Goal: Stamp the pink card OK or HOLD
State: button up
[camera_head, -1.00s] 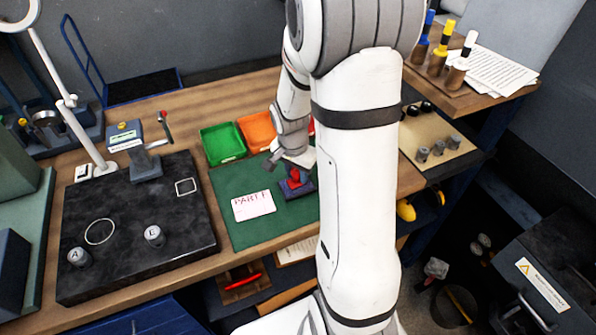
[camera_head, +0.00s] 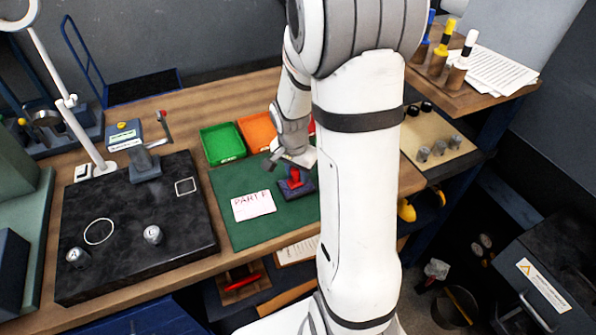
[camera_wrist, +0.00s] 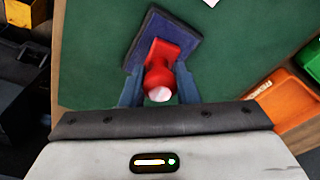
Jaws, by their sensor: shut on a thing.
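The card (camera_head: 254,206) lies flat on the green mat (camera_head: 243,235); it looks whitish, with pinkish-red lettering that seems to start with PART. A red stamp (camera_head: 294,178) is at the dark blue ink pad (camera_head: 303,191), right of the card. In the wrist view my gripper (camera_wrist: 160,82) is shut on the red stamp (camera_wrist: 163,55), one finger on each side of its knob. The stamp's base overlaps the blue pad (camera_wrist: 148,25); I cannot tell whether it touches. My gripper also shows in the head view (camera_head: 286,165). The stamp's underside is hidden.
Green (camera_head: 222,142) and orange (camera_head: 257,131) trays stand behind the mat. A black slab (camera_head: 120,250) with grey cylindrical pieces lies to the left. My arm hides the mat's right side. The mat around the card is clear.

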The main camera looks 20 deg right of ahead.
dwell(0.3)
jog(key=shift+r+p, duration=2.15)
jog(key=shift+r, duration=1.35)
jog(key=shift+f, duration=0.1)
